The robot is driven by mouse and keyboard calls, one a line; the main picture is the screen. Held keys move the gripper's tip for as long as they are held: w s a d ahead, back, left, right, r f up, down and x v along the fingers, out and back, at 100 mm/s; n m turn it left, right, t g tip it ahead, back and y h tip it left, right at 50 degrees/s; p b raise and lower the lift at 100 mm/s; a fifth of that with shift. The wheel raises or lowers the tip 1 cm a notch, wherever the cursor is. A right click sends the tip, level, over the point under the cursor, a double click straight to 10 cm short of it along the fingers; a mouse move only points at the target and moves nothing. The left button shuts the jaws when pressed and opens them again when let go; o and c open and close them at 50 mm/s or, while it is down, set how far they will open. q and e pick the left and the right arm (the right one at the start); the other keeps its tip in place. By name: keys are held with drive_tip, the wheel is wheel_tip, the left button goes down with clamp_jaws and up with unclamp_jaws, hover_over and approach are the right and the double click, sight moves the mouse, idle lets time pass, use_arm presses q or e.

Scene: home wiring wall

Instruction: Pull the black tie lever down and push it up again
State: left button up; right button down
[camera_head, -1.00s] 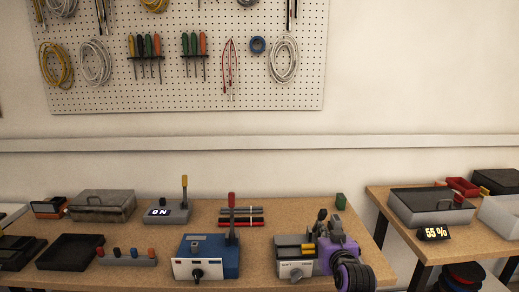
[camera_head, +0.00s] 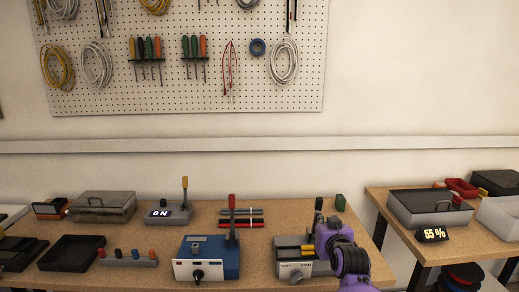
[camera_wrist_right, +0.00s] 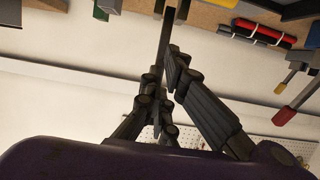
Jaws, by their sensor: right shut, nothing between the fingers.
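The black tie lever (camera_head: 319,203) stands nearly upright on the grey box (camera_head: 288,257) at the front right of the bench. My right gripper (camera_head: 324,222) is at the lever, just right of the box and partly hiding the lever's lower part. In the right wrist view the lever's thin bar (camera_wrist_right: 160,75) runs past the dark fingers of my right gripper (camera_wrist_right: 160,78). The fingers are shut with nothing between them; whether they touch the bar I cannot tell. My left gripper is out of view.
A blue box (camera_head: 213,257) with a red-tipped lever (camera_head: 232,204) stands to the left. Behind it lie red and black bars (camera_head: 242,218). A small green block (camera_head: 340,201) stands at the back right corner. A gap separates this bench from the right table (camera_head: 410,208).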

sight(319, 208)
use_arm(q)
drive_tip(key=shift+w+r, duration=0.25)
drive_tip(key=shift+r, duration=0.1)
use_arm(e)
drive_tip(key=shift+w+r, duration=0.5)
drive_tip(key=shift+w, duration=0.2)
drive_tip(key=shift+w+a+r, duration=0.1)
drive_tip(key=shift+w+r, duration=0.45)
drive_tip(key=shift+w, duration=0.3)
drive_tip(key=shift+w+r, duration=0.5)
drive_tip(key=shift+w, duration=0.45)
drive_tip(key=shift+w+r, duration=0.5)
drive_tip(key=shift+w, duration=0.2)
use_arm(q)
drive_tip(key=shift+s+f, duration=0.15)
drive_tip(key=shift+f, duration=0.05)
